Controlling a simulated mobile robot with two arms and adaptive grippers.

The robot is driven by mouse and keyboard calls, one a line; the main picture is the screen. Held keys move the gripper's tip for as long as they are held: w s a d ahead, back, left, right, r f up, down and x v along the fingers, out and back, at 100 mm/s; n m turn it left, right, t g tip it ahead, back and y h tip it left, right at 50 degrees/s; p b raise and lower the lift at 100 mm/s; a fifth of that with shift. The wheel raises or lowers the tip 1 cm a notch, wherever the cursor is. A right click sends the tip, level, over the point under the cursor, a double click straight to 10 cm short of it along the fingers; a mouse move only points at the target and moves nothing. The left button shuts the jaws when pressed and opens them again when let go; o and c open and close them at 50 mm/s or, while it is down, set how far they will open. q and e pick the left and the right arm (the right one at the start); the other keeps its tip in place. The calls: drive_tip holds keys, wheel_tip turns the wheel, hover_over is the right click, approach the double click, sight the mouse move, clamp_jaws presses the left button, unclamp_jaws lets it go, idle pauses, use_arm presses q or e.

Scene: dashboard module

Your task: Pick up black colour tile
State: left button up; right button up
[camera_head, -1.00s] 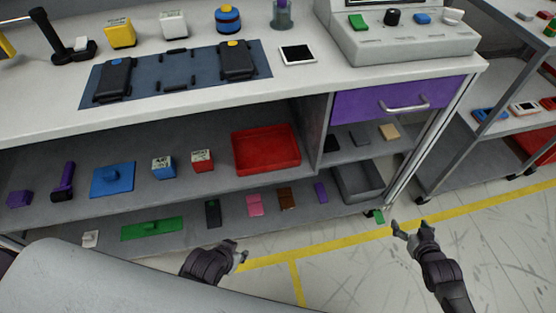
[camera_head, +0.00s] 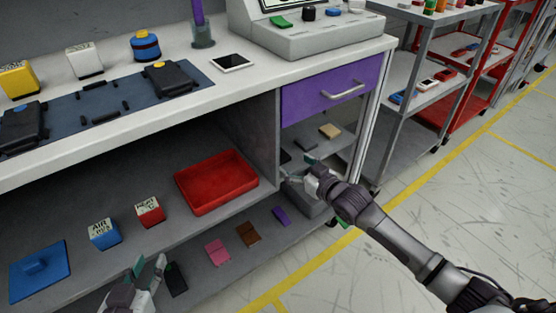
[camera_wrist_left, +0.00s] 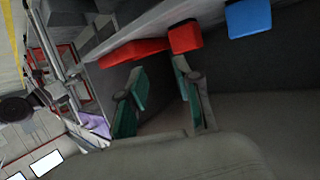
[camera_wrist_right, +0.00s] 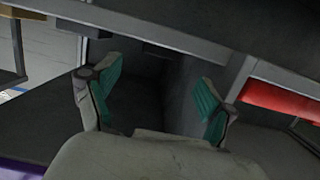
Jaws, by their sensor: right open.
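A black tile (camera_head: 285,157) lies on the small shelf under the purple drawer, beside a grey tile (camera_head: 306,143) and a beige tile (camera_head: 329,130). My right gripper (camera_head: 298,169) is in front of this compartment and partly covers it. In the right wrist view it is open and empty (camera_wrist_right: 155,95), facing a dark shelf; I cannot make out the black tile there. Another dark, blackish tile (camera_head: 176,279) lies on the bottom shelf. My left gripper (camera_head: 149,268) is open and empty near it; its fingers also show in the left wrist view (camera_wrist_left: 158,90).
Pink (camera_head: 217,251), brown (camera_head: 248,235) and purple (camera_head: 281,216) tiles lie on the bottom shelf. A red tray (camera_head: 216,182) is on the shelf above. The purple drawer (camera_head: 330,95) and an upright divider (camera_head: 279,130) bound the compartment. Open floor lies to the right.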

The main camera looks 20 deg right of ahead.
sight(282, 157)
drive_tip(key=shift+b+x, duration=0.3)
drive_tip(key=shift+x, duration=0.75)
drive_tip(key=b+x, duration=0.1)
drive_tip(key=x, duration=0.3)
drive_tip(key=shift+w+f+b, duration=0.15)
drive_tip(key=shift+w+b, duration=0.1)
drive_tip(key=shift+b, duration=0.1)
drive_tip(key=shift+w+a, duration=0.15)
drive_tip(key=shift+w, duration=0.05)
drive_tip(key=c, duration=1.2)
use_arm(q)
wheel_tip(282, 157, up, 10)
drive_tip(key=w+d+t+h, duration=0.1)
drive_tip(key=t+h, duration=0.1)
drive_tip(key=t, duration=0.4)
drive_tip(key=shift+w+d+t, duration=0.2)
drive_tip(key=shift+d+t, duration=0.2)
use_arm(e)
drive_tip(key=shift+c, duration=0.2)
